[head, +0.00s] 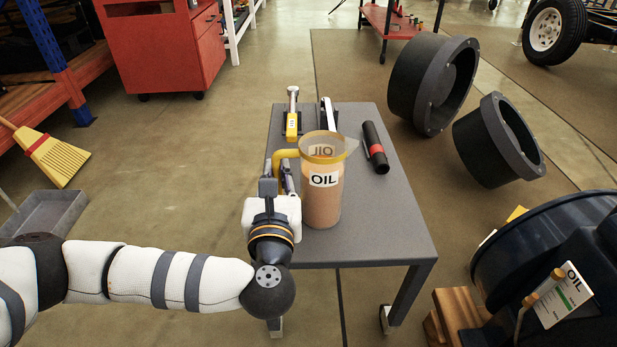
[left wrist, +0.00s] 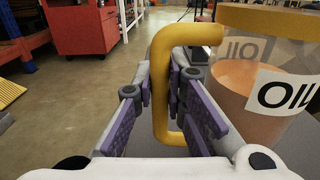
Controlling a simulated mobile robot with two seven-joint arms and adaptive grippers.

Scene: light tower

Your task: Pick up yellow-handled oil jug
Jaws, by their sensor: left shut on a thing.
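The oil jug (head: 322,200) is a clear cylinder with a brownish fill, an OIL label and a yellow rim and handle. It stands upright on the grey table (head: 384,228), near its left edge. My left gripper (head: 283,183) is at the jug's left side, at handle height. In the left wrist view, the gripper (left wrist: 165,95) has its purple-padded fingers on both sides of the yellow handle (left wrist: 160,75) and is shut on it. The jug's body (left wrist: 262,85) is at the right of that view. My right gripper is not in view.
A yellow tool (head: 292,122) and a black flashlight with a red band (head: 375,147) lie on the table behind the jug. Big dark round parts (head: 432,80) lie on the floor to the right. A red cabinet (head: 165,48) stands at the back left.

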